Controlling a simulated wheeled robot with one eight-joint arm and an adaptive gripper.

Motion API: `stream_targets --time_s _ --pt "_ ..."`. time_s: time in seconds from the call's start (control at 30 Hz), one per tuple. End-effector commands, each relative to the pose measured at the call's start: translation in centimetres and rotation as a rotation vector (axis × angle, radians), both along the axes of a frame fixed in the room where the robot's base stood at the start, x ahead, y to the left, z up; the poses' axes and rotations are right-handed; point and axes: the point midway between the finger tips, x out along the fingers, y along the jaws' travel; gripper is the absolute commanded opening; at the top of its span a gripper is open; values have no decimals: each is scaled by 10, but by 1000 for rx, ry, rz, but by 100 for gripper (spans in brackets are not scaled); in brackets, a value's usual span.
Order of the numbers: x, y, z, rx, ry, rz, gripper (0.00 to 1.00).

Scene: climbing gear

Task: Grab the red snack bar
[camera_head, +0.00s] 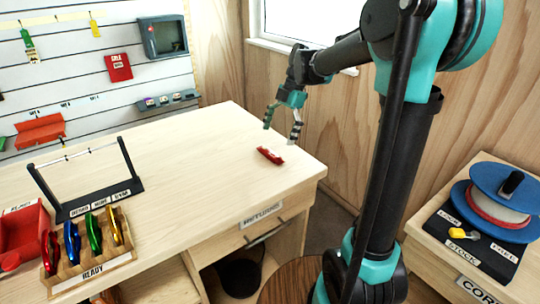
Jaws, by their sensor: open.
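The red snack bar (269,155) lies flat on the wooden workbench (200,150), near its right end. My gripper (281,132) is above and slightly to the right of it in the picture, with its two fingers pointing down and spread apart. Nothing is between the fingers. The fingertips appear apart from the bar, and their exact height over the bench is hard to tell.
A wooden rack (92,268) marked READY holds several coloured carabiners at the front left. A black stand (98,203) and a red bin (22,238) are beside it. A rope spool (500,200) sits on a cabinet at right. The bench middle is clear.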

Motion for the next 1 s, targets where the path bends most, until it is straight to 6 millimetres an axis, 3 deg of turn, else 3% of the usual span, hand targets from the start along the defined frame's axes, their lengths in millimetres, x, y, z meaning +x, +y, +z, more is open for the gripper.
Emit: stream_targets --time_s 0.4,0.7,1.0 --pt "-10 19 -43 1 0 1 97" --pt "-11 20 -47 0 0 0 97" --pt "-11 20 -47 0 0 0 61"
